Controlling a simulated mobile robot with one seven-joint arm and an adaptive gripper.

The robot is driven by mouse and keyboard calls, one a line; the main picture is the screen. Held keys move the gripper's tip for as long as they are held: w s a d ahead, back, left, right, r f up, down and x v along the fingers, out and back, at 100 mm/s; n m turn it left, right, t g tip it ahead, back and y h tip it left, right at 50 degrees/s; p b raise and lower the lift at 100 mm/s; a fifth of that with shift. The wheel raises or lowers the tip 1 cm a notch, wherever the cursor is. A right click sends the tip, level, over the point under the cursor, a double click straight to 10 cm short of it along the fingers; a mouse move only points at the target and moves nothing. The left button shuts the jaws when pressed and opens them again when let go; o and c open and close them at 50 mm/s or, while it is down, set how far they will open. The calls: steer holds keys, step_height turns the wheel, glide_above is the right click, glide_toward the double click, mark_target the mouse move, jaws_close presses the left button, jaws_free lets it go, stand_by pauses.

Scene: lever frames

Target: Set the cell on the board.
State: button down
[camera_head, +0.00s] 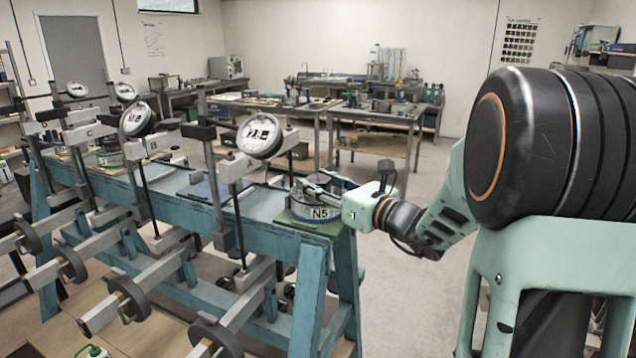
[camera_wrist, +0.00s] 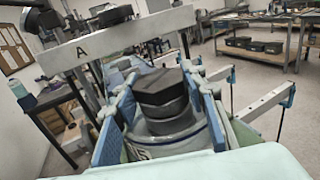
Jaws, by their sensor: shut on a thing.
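The cell (camera_head: 320,213) is a squat grey metal cylinder marked N5, at the near right end of the blue bench. In the wrist view its dark faceted top (camera_wrist: 160,92) stands between the two blue-padded fingers. My gripper (camera_head: 314,188) is shut on the cell from the right side; it also shows in the wrist view (camera_wrist: 160,112). The cell looks upright. A green board (camera_head: 300,226) lies under it on the bench end; I cannot tell whether they touch. A blue board (camera_head: 203,191) lies farther left, by the station marked A.
A dial gauge (camera_head: 260,135) stands above the lever frame marked A, left of the cell. Several more gauges and frames line the bench (camera_head: 270,208). Weighted lever arms (camera_head: 240,312) jut out in front. The floor to the right is mostly clear.

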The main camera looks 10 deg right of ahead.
steer(key=shift+r, duration=0.15)
steer(key=c, duration=1.2)
jaws_free()
steer(key=shift+f, duration=0.2)
steer(key=shift+r, duration=0.1)
steer(key=b+v, duration=0.1)
steer(key=v, duration=1.1)
steer(key=shift+d, duration=0.1)
